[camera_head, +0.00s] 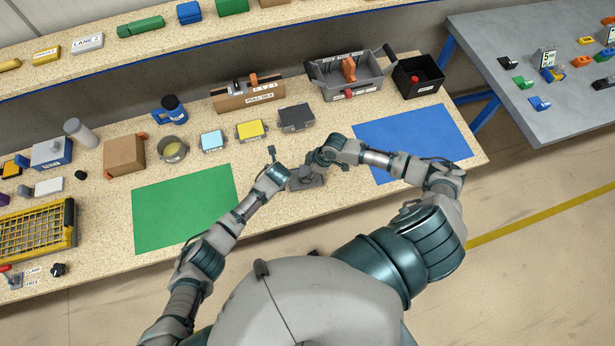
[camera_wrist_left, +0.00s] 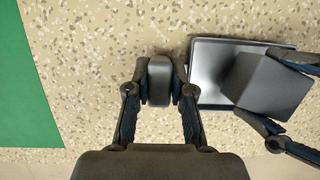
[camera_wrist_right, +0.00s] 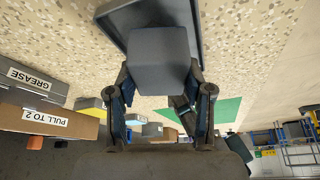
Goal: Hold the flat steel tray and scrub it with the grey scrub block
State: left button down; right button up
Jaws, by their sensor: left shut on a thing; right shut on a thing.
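The flat steel tray (camera_head: 318,182) lies on the speckled bench between the green and blue mats. It shows in the left wrist view (camera_wrist_left: 207,62) with a raised rim. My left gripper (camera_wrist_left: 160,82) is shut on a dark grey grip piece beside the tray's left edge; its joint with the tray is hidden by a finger. My right gripper (camera_wrist_right: 160,75) is shut on the grey scrub block (camera_wrist_right: 158,55). The block (camera_wrist_left: 265,84) is over the tray's right part, turned at an angle to it; whether it touches the surface is unclear.
A green mat (camera_head: 185,210) lies left and a blue mat (camera_head: 415,140) right. Behind stand a dark grey box (camera_head: 296,117), a yellow box (camera_head: 251,130), a light blue box (camera_head: 212,141) and a cardboard box (camera_head: 249,95). The bench's front edge is close to the tray.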

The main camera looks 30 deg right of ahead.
pick_arm(q)
jog(key=shift+s+d+f, duration=0.1)
jog(key=shift+s, duration=0.05)
pick_arm(e)
jog(key=shift+r, duration=0.8)
pick_arm(q)
jog(key=c, duration=0.9)
grip_release()
jog(key=shift+c, duration=0.2)
jog(key=shift+d, duration=0.1)
jog(key=shift+s+r, duration=0.1)
jog(key=shift+r, duration=0.4)
jog(key=v, duration=1)
jog(key=shift+s+r, duration=0.15)
jog(key=shift+r, duration=0.2)
